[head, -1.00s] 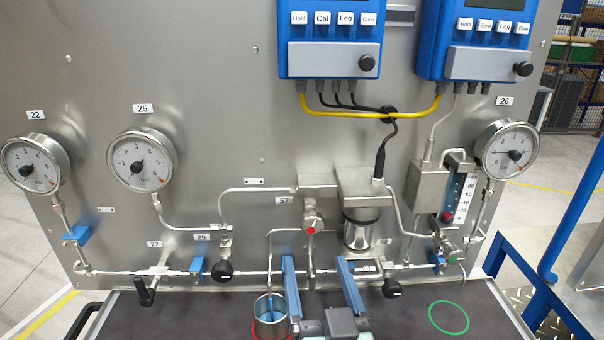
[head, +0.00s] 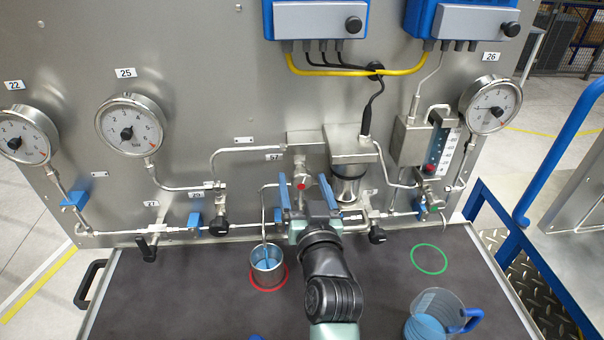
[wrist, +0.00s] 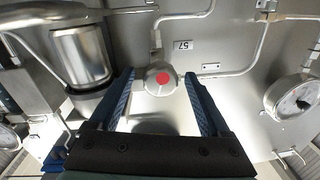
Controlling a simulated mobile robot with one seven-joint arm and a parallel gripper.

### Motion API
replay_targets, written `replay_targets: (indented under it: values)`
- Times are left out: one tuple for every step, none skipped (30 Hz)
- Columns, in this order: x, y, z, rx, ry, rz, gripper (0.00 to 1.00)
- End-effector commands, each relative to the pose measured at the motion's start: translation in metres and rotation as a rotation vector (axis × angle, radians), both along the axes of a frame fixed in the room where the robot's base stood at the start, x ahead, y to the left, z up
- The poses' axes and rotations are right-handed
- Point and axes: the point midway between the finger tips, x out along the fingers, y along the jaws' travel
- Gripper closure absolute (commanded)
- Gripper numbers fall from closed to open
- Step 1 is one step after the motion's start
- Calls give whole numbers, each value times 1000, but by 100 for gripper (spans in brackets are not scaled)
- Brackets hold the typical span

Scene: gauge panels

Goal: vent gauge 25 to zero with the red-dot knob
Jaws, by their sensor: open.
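Gauge 25 (head: 130,125) is a round white dial in a steel rim at the panel's upper left. Its needle is too small to read surely. The red-dot knob (head: 301,186) is a round metal knob on the pipework below label 57. In the wrist view the knob (wrist: 162,79) faces me, red dot at its middle. My gripper (head: 304,184) is open, with one blue finger on each side of the knob. In the wrist view a gap shows between the knob and each finger of my gripper (wrist: 160,82). A gauge, its label unseen, shows at right (wrist: 293,97).
A metal cup (head: 267,262) with blue liquid stands on a red ring below the knob. A jug (head: 436,315) with a blue handle is at the lower right, near a green ring (head: 429,259). Black knobs (head: 219,227) and pipes flank my gripper closely.

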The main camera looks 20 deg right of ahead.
Motion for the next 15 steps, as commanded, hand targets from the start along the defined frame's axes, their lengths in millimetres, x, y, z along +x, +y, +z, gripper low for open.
replay_targets:
  values:
    - [5,-1,1,0,0,1,19]
    - [7,-1,1,0,0,1,19]
    - [10,-2,1,-1,1,1,19]
    - [11,-2,1,-1,1,1,19]
    - [13,-2,0,-1,1,1,19]
    - [14,-3,0,0,1,1,19]
    - [15,-3,0,0,0,1,19]
    - [15,-3,0,0,0,1,19]
    - [15,-3,0,0,0,1,19]
    - [16,-3,0,0,0,1,19]
    - [16,-3,0,0,0,0,19]
    - [16,-3,0,0,0,0,19]
    - [16,-3,0,0,0,0,19]
    - [15,-3,0,0,0,1,19]
    - [15,-3,0,0,0,0,19]
